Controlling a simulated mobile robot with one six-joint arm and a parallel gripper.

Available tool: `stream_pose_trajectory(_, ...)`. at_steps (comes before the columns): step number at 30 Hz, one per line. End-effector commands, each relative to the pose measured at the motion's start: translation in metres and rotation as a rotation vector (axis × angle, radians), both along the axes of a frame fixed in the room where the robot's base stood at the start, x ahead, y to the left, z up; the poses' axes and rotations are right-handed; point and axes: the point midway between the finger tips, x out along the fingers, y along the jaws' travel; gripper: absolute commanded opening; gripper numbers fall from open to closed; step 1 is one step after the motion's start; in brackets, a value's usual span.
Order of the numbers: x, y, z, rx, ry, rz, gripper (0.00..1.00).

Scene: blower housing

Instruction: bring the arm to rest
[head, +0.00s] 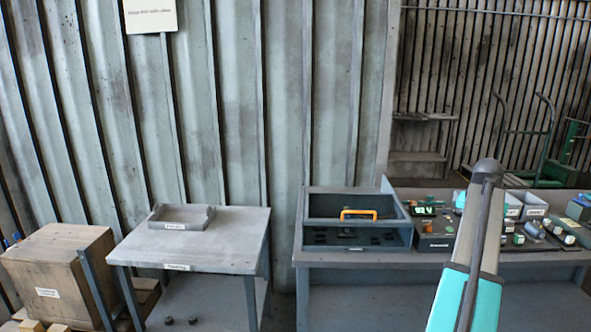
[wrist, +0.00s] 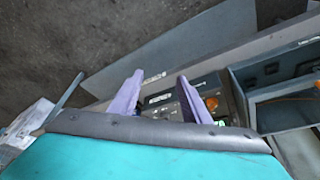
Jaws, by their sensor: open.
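My arm rises at the right of the head view, in front of the long workbench; its gripper end is not clearly visible there. In the wrist view my gripper (wrist: 157,88) shows two purple fingers spread apart with nothing between them. Beyond the fingers lies the dark box with a display (wrist: 190,98), apart from them as far as I can tell. The same box (head: 434,232) stands on the workbench (head: 340,257) in the head view, with a lit green readout.
A grey open-fronted housing with an orange handle (head: 358,214) stands left of the display box. Bins (head: 513,208) and small cylinders (head: 535,229) lie to the right. A side table (head: 225,240) carries a shallow tray (head: 181,217). A wooden crate (head: 62,262) stands far left.

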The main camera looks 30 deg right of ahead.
Motion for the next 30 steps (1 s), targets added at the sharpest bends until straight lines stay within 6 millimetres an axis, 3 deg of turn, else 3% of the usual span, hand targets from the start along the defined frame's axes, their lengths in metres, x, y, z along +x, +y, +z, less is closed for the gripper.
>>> stream_pose_trajectory(6, 0.069, 0.044, -0.062, 0.068, 0.038, 0.105, 0.43)
stream_pose_trajectory(15, 0.146, 0.13, -0.159, 0.169, 0.111, 0.253, 0.43)
stream_pose_trajectory(21, 0.181, 0.197, -0.222, 0.23, 0.166, 0.349, 0.43)
stream_pose_trajectory(30, 0.207, 0.302, -0.311, 0.309, 0.254, 0.489, 0.43)
